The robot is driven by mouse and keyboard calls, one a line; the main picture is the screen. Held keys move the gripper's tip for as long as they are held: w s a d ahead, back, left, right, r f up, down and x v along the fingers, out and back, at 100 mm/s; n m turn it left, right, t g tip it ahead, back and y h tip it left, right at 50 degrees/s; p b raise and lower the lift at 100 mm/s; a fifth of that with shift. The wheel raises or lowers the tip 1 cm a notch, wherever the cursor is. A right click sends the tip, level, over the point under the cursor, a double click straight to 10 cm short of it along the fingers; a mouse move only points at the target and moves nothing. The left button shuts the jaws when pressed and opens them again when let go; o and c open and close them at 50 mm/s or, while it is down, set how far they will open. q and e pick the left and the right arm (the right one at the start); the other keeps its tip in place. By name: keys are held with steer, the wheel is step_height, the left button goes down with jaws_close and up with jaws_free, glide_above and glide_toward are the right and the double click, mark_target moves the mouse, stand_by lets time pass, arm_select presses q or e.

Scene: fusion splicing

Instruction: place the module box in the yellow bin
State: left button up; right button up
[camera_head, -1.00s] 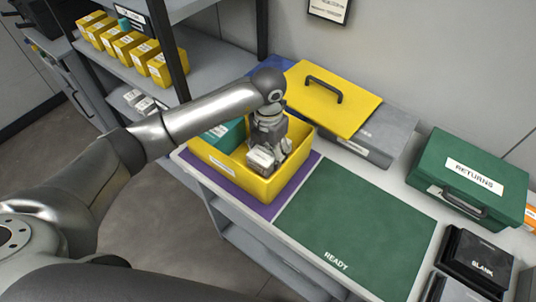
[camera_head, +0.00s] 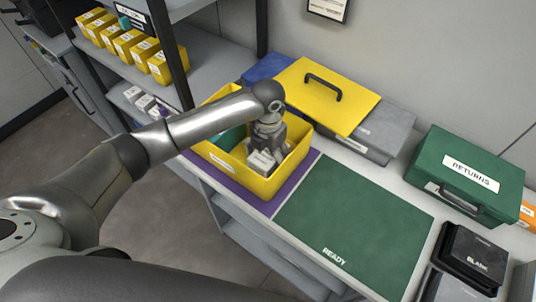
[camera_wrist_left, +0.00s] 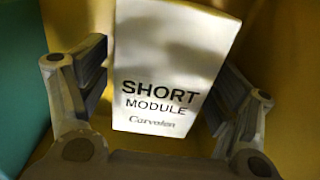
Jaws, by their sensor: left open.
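The module box (camera_head: 262,161) is a small white and grey box inside the yellow bin (camera_head: 268,188). In the left wrist view the module box (camera_wrist_left: 170,68) shows its white face, lettered SHORT MODULE. My left gripper (camera_head: 270,150) points down into the bin. In the left wrist view my left gripper (camera_wrist_left: 165,95) is open, one finger on each side of the box, with gaps visible beside it. Whether the box rests on the bin floor is hard to tell. My right gripper is not in view.
A teal item (camera_head: 229,138) occupies the bin's left part. The bin stands on a purple mat (camera_head: 291,184) beside a clear green READY mat (camera_head: 355,225). A yellow lid (camera_head: 330,98) with a black handle lies behind. A green RETURNS case (camera_head: 466,172) stands at right.

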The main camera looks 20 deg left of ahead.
mark_target(268, 153)
arm_select(q)
steer(key=shift+r, duration=0.2)
steer(key=shift+w+r, duration=0.1)
steer(key=shift+r, duration=0.25)
step_height(268, 153, up, 11)
steer(key=b, duration=0.3)
